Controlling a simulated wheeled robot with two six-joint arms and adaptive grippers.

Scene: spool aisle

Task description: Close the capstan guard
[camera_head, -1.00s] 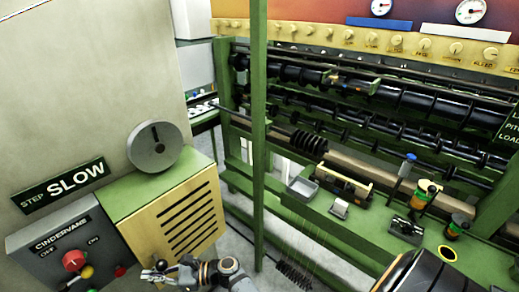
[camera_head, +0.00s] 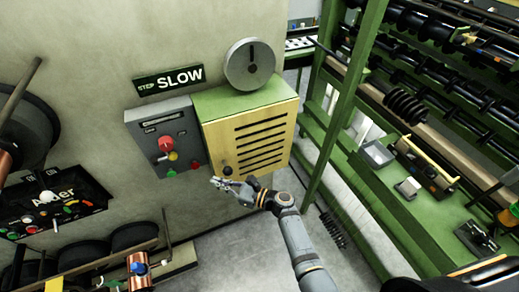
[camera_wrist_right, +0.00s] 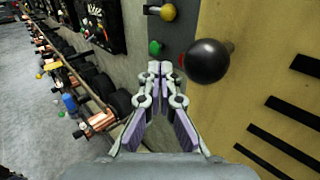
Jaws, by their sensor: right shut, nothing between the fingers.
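The capstan guard looks to be the yellow slotted panel (camera_head: 262,138) on the front of a green box on the wall. It looks close to flush with the box, but I cannot tell if a small gap remains. A black ball knob (camera_head: 227,171) sticks out near its lower left corner; it shows large in the right wrist view (camera_wrist_right: 207,61). My right gripper (camera_head: 218,183) is just below and left of the knob in the head view. In the wrist view its fingertips (camera_wrist_right: 160,68) are together, empty, left of the knob. My left gripper is not in view.
A grey control box (camera_head: 168,140) with a red knob and a green button adjoins the panel on the left. A grey disc (camera_head: 250,64) stands above the green box. A green post (camera_head: 345,105) rises to the right. Spools hang at lower left.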

